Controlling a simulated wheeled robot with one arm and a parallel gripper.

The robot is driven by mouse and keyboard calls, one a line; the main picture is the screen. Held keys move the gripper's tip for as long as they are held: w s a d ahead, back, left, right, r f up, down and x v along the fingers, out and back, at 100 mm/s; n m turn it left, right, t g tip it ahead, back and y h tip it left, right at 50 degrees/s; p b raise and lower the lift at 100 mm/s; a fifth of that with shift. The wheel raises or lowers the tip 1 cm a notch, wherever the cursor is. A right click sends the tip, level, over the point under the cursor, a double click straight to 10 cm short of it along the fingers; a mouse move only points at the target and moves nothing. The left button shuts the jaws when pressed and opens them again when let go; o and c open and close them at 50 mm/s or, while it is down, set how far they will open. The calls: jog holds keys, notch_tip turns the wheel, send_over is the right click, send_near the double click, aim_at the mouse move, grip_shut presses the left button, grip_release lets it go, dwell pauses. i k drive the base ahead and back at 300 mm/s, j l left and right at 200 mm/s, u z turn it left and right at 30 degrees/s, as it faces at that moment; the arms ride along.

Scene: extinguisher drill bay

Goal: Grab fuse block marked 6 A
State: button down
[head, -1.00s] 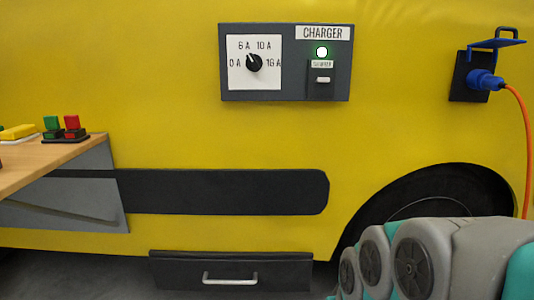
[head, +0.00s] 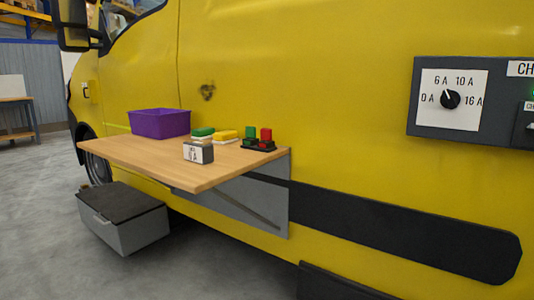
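No 6 A marking can be read on any block from here. On the wooden fold-out shelf (head: 150,158) stand a green block (head: 203,133) and a yellow block (head: 226,134), both lying on a light base. A dark holder (head: 258,146) at the shelf's right end carries an upright green block (head: 250,132) and an upright red block (head: 266,134). A small dark box with a white label (head: 198,152) stands near the front edge; its print is too small to read. My gripper is out of view.
A purple bin (head: 160,123) stands at the shelf's far left. A grey lidded box (head: 124,218) sits on the floor below. The charger panel (head: 497,100) is on the yellow van's side at right. Open concrete floor (head: 50,240) lies at left.

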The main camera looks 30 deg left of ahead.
aim_at(201, 152)
jog(key=u, duration=1.7)
